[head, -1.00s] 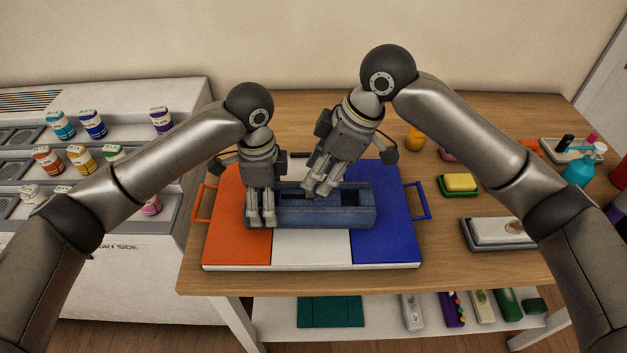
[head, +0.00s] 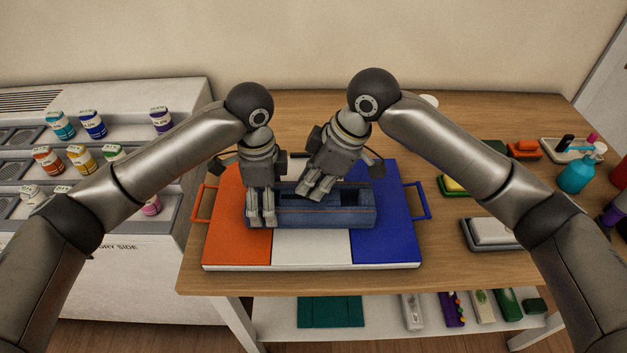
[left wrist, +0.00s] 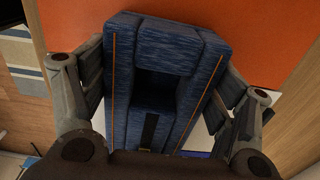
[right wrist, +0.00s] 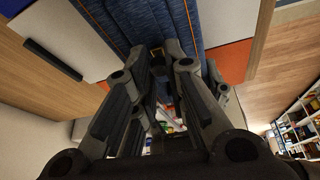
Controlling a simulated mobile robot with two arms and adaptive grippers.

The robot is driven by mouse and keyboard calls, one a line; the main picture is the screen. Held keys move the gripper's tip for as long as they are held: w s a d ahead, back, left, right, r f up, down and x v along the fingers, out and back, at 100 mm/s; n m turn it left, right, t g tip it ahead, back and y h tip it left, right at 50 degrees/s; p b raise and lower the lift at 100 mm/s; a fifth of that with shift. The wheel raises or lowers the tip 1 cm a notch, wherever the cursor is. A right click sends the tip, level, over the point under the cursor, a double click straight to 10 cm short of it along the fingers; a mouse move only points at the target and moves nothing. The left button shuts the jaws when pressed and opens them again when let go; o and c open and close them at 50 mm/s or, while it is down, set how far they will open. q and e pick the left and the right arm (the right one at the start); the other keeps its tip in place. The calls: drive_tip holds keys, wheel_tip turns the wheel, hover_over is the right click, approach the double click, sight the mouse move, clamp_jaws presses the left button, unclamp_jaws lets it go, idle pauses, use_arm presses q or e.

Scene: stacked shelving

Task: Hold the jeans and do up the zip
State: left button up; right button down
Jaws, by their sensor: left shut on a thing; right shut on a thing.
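The jeans (head: 345,217) are a blue denim block with a dark slot along the top, lying across the coloured board. They also show in the left wrist view (left wrist: 204,88), with orange stitching and a dark opening in the middle. My left gripper (head: 262,220) is shut on the jeans' left end, with fingers along both sides. My right gripper (head: 312,192) is tilted over the slot, its fingertips close together at the slot's left part. In the right wrist view, its fingers close on something small at the denim, apparently the zip pull, mostly hidden by the fingers.
The orange, white and blue board (head: 312,248) has side handles. A white rack with several jars (head: 93,124) stands at the left. A yellow sponge (head: 453,185), a white-topped block (head: 490,231) and a teal bottle (head: 577,174) stand at the right.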

drive_tip(key=shift+w+a, duration=0.1)
drive_tip(key=shift+a, duration=1.35)
drive_tip(key=c, duration=1.4)
unclamp_jaws()
drive_tip(key=shift+c, duration=0.2)
drive_tip(key=shift+d+r, duration=0.1)
drive_tip(key=v, duration=1.2)
